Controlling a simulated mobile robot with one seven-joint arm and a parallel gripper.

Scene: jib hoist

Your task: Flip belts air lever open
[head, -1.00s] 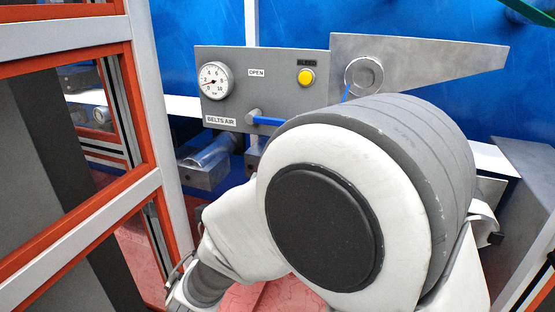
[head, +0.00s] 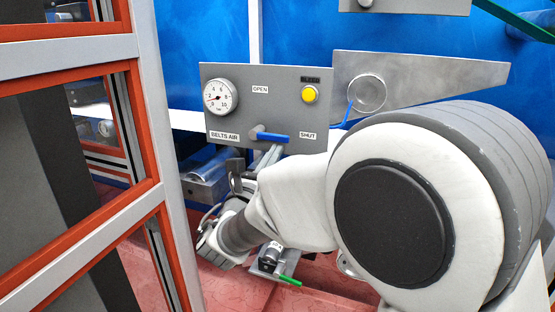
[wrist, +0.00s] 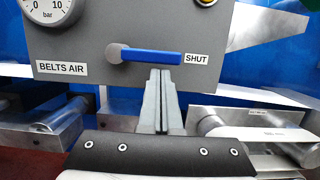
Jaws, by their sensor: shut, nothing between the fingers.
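The belts air lever (head: 272,138) is a blue handle on a grey pivot, low on the grey panel (head: 232,119). It lies horizontal, pointing right toward the SHUT label (head: 308,136); the OPEN label (head: 260,90) is above it. In the wrist view the lever (wrist: 152,57) spans the panel's lower part between the BELTS AIR label and SHUT. My gripper (wrist: 161,72) is shut and empty, its fingertips just below the lever's outer half. Whether they touch it I cannot tell. In the head view my gripper (head: 270,156) shows partly below the panel.
A pressure gauge (head: 220,98) and a yellow button (head: 309,94) sit on the same panel. A grey bracket (head: 430,80) with a round boss is to the right. An orange and grey frame (head: 150,130) stands close on the left. Metal blocks and rollers lie below the panel.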

